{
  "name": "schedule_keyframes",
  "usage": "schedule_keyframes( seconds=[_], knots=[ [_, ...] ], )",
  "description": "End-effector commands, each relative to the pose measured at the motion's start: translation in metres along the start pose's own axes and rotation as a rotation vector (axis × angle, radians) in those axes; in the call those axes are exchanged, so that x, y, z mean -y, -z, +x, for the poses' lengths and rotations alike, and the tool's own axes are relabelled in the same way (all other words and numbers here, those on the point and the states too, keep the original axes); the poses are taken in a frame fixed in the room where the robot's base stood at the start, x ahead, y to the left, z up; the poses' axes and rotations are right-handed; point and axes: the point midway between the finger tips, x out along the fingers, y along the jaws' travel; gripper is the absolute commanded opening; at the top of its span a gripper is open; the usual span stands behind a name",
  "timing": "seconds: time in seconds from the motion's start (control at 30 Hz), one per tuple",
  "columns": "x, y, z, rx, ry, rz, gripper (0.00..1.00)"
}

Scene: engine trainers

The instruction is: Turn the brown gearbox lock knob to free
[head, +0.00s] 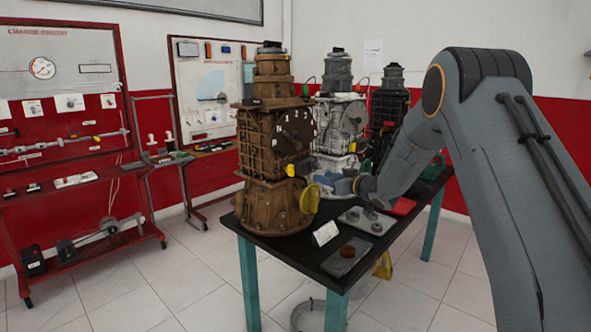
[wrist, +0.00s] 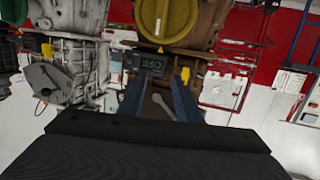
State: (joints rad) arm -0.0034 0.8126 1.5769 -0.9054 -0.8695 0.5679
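The brown gearbox (head: 268,180) stands upright on the near end of the dark table. A large yellow round knob (head: 310,198) with a raised bar is on its lower side; it also shows at the top of the wrist view (wrist: 168,18). A smaller yellow part (head: 290,170) sits above it on the gearbox in the head view. My gripper (head: 328,180) is beside the gearbox, close to the large knob. In the wrist view my gripper's two blue fingers (wrist: 157,78) are apart with nothing held between them. I cannot read the knob's setting.
A grey-white gearbox (head: 340,125) and a dark one (head: 390,105) stand behind on the table (head: 300,250).

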Motion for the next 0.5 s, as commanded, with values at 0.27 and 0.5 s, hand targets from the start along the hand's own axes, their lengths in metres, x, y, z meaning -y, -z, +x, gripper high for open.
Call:
schedule_keyframes(
  seconds=[0.27,0.5],
  knots=[
    [0.036,0.009,0.025,-0.142,0.236,-0.011,0.31],
    [0.046,0.013,0.048,-0.151,0.255,-0.013,0.31]
  ],
)
